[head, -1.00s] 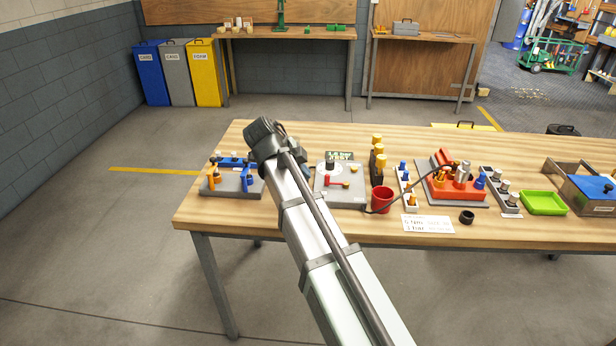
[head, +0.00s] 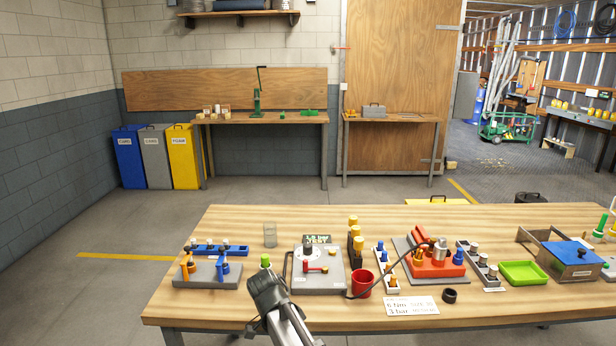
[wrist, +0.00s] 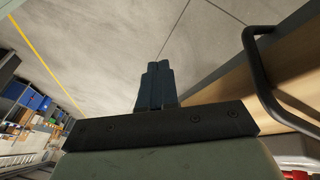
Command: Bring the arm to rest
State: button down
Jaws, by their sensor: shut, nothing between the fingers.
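My arm comes up from the bottom of the head view, and its dark end (head: 268,290) is at the front left of the wooden table (head: 240,330). The fingertips cannot be made out in the head view. In the wrist view my gripper (wrist: 158,68) shows as two dark fingers side by side, shut, with nothing between them. Beyond the fingers is bare grey floor (wrist: 110,40). The table's edge (wrist: 225,85) and a dark curved handle (wrist: 262,85) are to the right of the fingers.
A grey board with blue and orange fittings (head: 205,276) lies left of my arm. A grey plate with a red lever (head: 320,278) and a red cup (head: 362,284) stand to its right. A clear glass (head: 270,235) stands behind. Floor left of the table is clear.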

jog(key=s+d+f+n+g+y, duration=0.1)
jog(key=s+d+f+n, duration=0.1)
jog(key=s+d+f, duration=0.5)
jog(key=s+d+f+n+g, duration=0.2)
jog(key=s+f+n, duration=0.1)
jog(key=f, duration=0.8)
jog(key=s+d+f+n+g+y, duration=0.1)
jog(key=s+d+f+n, duration=0.1)
jog(key=s+d+f, duration=0.5)
jog(key=s+d+f+n+g+y, duration=0.2)
jog(key=s+d+f+n+y, duration=0.1)
jog(key=s+f, duration=1.3)
jog(key=shift+s+d+n, duration=0.15)
jog(key=shift+s+n, duration=0.15)
jog(key=shift+n, duration=0.3)
